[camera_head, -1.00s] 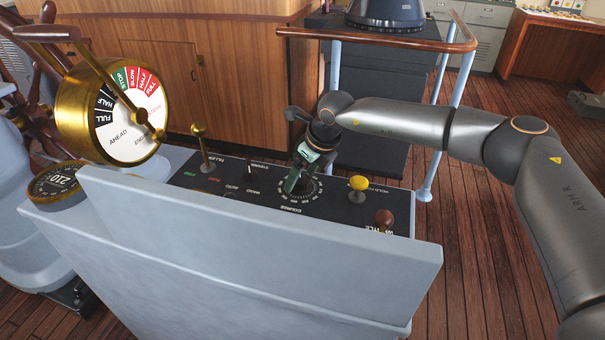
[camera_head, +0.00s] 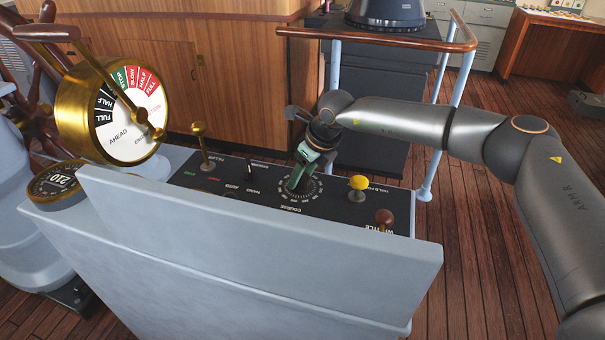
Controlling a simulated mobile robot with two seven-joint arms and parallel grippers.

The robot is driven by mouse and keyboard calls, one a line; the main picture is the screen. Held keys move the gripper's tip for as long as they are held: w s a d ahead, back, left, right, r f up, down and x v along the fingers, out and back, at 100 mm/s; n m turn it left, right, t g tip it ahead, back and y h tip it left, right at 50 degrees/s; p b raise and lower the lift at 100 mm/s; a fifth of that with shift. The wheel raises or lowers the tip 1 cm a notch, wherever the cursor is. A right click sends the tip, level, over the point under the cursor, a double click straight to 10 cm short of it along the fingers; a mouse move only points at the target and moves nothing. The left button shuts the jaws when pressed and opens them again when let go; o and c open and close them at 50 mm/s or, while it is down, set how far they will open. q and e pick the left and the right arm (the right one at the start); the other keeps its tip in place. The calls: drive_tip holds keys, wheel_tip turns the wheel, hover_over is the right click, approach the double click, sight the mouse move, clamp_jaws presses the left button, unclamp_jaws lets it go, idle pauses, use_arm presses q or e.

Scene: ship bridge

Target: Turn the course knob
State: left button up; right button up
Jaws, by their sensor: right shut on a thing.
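The course knob's ringed dial (camera_head: 312,188) sits on the black panel, with the word COURSE printed beside it on the near side. My right gripper (camera_head: 297,187) points down at the middle of this dial and is shut on the course knob. The knob itself is mostly hidden by the fingers. My right arm reaches in from the right side. My left gripper is not in view.
On the panel, a yellow knob (camera_head: 358,183) and a brown whistle handle (camera_head: 383,217) stand right of the dial. A small switch (camera_head: 249,167) and a brass lever (camera_head: 202,142) stand left. A brass telegraph (camera_head: 85,110) is further left. A pale raised wall (camera_head: 250,235) borders the near side.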

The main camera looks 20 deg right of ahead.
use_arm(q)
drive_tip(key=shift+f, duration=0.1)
